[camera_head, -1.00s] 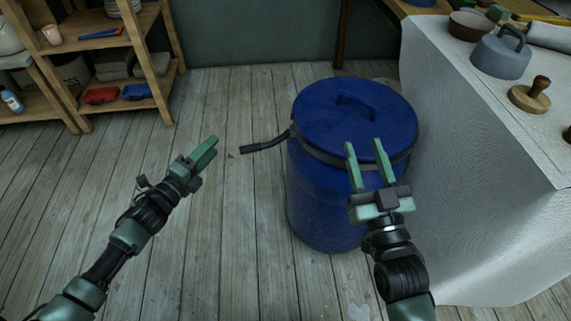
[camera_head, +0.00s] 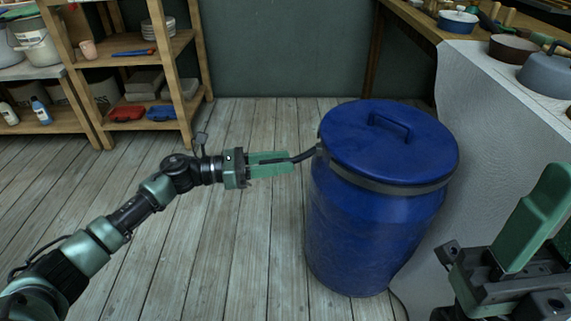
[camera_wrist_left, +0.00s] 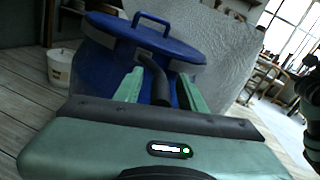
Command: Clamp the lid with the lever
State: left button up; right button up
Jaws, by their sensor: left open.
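The blue barrel (camera_head: 370,235) stands upright on the floor with its blue lid (camera_head: 355,150) on top. A grey clamp band (camera_head: 400,187) runs around the rim. The dark lever (camera_head: 306,155) sticks out to the left from the band. My left gripper (camera_head: 292,162) is open at the lever. In the left wrist view, the lever (camera_wrist_left: 160,88) lies between the two green fingers, with no clear grip on it. My right gripper (camera_head: 545,225) is at the lower right, apart from the barrel and partly cut off by the picture edge.
A cloth-covered table (camera_head: 500,130) stands close to the barrel's right, with pots on it. A wooden shelf (camera_head: 150,90) is at the back left. A white bucket (camera_wrist_left: 60,67) stands beyond the barrel in the left wrist view. The floor left of the barrel is clear.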

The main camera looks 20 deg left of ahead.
pick_arm(q)
jog(key=shift+w+d, duration=0.3)
jog(key=shift+d, duration=0.35)
